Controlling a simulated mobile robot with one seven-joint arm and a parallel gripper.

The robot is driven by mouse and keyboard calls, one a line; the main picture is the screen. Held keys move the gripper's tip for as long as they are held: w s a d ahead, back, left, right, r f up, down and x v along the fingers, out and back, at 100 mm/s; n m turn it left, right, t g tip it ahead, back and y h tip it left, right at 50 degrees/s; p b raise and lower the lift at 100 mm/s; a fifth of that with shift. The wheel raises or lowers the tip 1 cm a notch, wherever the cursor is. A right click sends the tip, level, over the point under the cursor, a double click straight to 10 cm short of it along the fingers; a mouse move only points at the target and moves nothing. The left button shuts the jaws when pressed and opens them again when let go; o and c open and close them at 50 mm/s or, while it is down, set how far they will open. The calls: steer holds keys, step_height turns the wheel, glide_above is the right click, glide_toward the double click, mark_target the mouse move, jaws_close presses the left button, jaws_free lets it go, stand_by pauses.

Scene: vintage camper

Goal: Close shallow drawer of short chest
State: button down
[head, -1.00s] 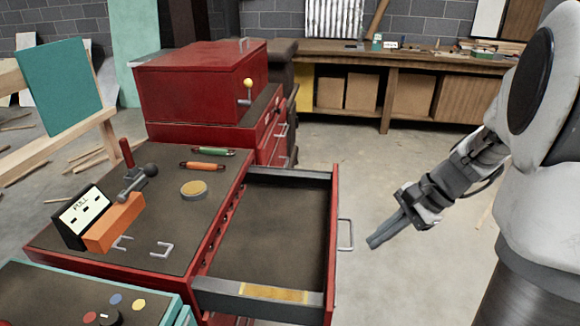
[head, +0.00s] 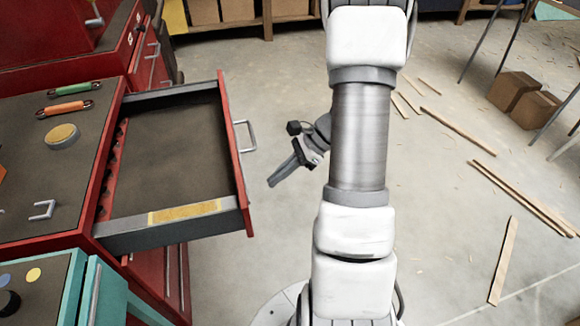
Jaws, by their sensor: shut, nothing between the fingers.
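The shallow drawer (head: 175,135) is pulled far out of the red short chest (head: 60,225) at the left of the head view. It looks empty, with dark lining and a yellow label on its near side wall. Its red front panel (head: 233,150) faces right and carries a metal bar handle (head: 246,136). My gripper (head: 272,184) is shut and empty. It appears to the right of the drawer front, with a gap of floor visible between them, and its fingers point down and left. My arm hides part of the wrist.
A roll of tape (head: 62,135) and orange (head: 64,108) and green (head: 69,88) tools lie on the chest top. A teal cabinet (head: 98,300) stands at near left. Wooden strips (head: 505,260) and cardboard boxes (head: 525,99) lie on the floor at right. Open floor lies between.

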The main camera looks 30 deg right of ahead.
steer(key=shift+w+a+f+b, duration=0.1)
steer(key=shift+w+a+f, duration=0.15)
steer(key=shift+a, duration=0.6)
steer(key=shift+w+a+f+b, duration=0.15)
steer(key=shift+w+a, duration=0.15)
steer(key=shift+a, duration=0.5)
steer(key=shift+w+a+f+b, duration=0.15)
steer(key=shift+w+a, duration=0.1)
steer(key=shift+a, duration=0.6)
steer(key=w+a, duration=0.3)
steer(key=a, duration=0.6)
steer(key=w+a, duration=0.3)
steer(key=a, duration=0.7)
steer(key=w+a, duration=0.3)
steer(key=a, duration=0.7)
steer(key=shift+w+a+b, duration=0.15)
steer(key=shift+b, duration=0.25)
steer(key=shift+w+a+r, duration=0.1)
steer(key=shift+a, duration=0.15)
